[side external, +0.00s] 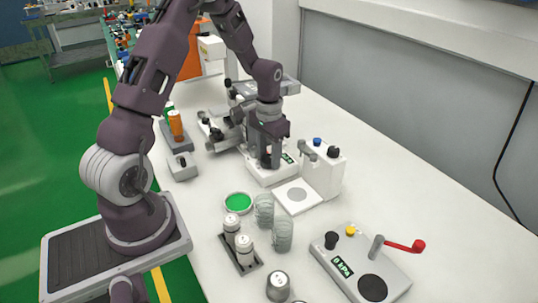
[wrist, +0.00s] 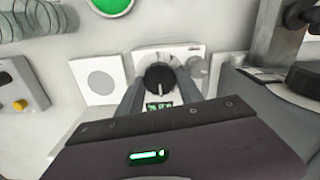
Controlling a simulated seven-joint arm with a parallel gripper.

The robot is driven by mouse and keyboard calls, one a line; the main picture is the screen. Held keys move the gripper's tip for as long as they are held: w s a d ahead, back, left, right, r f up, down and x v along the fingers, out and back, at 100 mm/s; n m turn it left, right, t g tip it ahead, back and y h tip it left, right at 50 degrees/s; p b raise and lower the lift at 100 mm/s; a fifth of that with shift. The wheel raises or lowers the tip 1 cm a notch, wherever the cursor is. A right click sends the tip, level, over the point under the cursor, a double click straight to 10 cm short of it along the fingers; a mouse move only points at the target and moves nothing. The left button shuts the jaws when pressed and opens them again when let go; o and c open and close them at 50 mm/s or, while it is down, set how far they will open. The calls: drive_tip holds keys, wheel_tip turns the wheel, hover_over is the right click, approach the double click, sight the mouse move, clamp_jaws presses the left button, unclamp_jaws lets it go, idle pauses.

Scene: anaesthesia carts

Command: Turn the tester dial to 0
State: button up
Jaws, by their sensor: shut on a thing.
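The tester is a low white box (side external: 262,176) with a small green display in the side external view. In the wrist view, its panel (wrist: 168,52) shows a round black dial (wrist: 160,78) with a white pointer mark directed down toward the display (wrist: 159,106). The display digits and scale marks are too small to read. My gripper (side external: 267,163) points down over the tester. In the wrist view, my gripper (wrist: 161,82) has one finger on each side of the dial, closed on it. The fingers and gripper body hide the lower part of the tester.
A flat white plate with a grey disc (side external: 283,190) lies beside the tester. A white box with knobs (side external: 328,178) stands close on the right. A green disc (side external: 238,203), ribbed clear cylinders (side external: 282,236) and a red-handled kPa unit (side external: 345,285) are nearer the camera.

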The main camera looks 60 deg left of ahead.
drive_tip(key=o, duration=1.4)
